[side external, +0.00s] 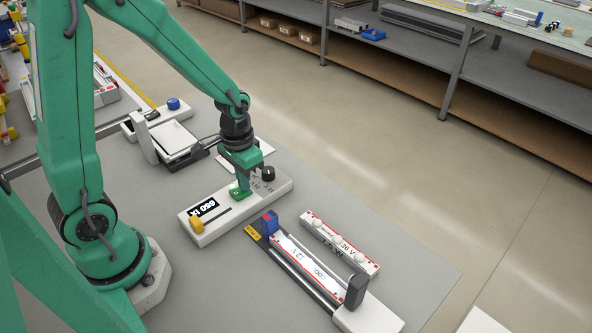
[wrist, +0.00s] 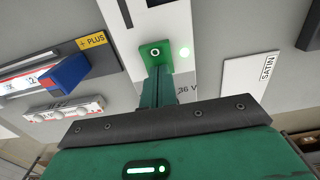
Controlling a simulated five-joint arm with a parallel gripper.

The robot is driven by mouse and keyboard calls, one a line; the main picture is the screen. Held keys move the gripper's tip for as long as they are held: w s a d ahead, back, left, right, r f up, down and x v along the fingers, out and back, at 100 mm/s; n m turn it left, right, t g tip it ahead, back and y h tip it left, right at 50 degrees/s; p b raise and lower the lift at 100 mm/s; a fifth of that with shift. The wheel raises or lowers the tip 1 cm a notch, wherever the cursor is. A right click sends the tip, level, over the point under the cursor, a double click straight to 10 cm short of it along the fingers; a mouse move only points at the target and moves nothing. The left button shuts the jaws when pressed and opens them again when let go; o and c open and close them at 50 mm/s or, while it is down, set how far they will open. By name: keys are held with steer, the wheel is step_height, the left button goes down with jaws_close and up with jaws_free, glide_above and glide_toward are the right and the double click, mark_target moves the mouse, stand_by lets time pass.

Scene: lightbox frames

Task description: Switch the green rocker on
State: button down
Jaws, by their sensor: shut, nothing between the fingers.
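The green rocker (side external: 237,194) is on top of a white control box (side external: 222,226), near its middle. In the wrist view the rocker (wrist: 155,52) shows a white ring mark at its middle.
The box carries a dark display (side external: 203,207), a yellow slider knob (side external: 197,224) and a black knob (side external: 268,173). A white device (side external: 165,140) stands behind.

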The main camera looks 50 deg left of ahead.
step_height(320, 180, up, 7)
stand_by(1.1)
stand_by(0.3)
steer(key=s+d+r+t, duration=0.1)
steer(key=s+r+t, duration=0.1)
steer(key=s+r, duration=0.2)
steer(key=s+d+r+t, duration=0.1)
steer(key=s+r+t, duration=0.2)
steer(key=r, duration=0.6)
steer(key=shift+s+t, duration=0.3)
steer(key=shift+s, duration=0.6)
steer(key=shift+r, duration=0.1)
stand_by(0.3)
